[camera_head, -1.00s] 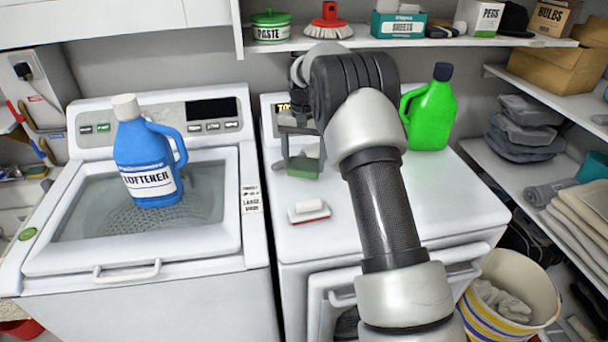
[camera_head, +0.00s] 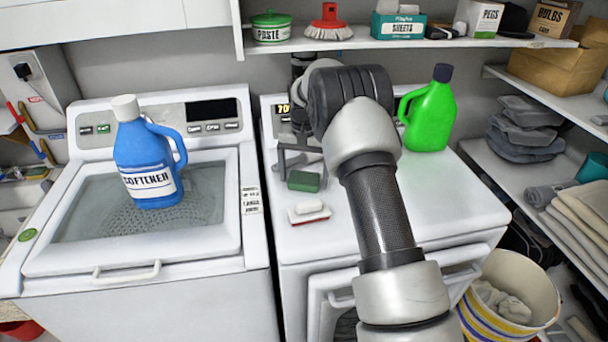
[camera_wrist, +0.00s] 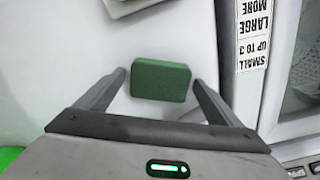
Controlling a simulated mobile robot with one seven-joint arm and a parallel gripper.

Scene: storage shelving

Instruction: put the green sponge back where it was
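The green sponge (camera_head: 303,181) lies on the white top of the right-hand machine, behind a white block on a red base (camera_head: 309,211). In the wrist view the sponge (camera_wrist: 160,80) sits between and slightly beyond my two fingertips, with a narrow gap on each side. My gripper (camera_head: 303,170) is open and low over the machine top, just behind the sponge; it also shows open in the wrist view (camera_wrist: 160,84). The arm hides part of the machine top.
A green jug (camera_head: 429,115) stands right of my arm. A blue softener bottle (camera_head: 147,160) stands on the left washer's lid. A shelf (camera_head: 410,42) with boxes, a brush and a paste tub crosses above. The front left of the machine top is clear.

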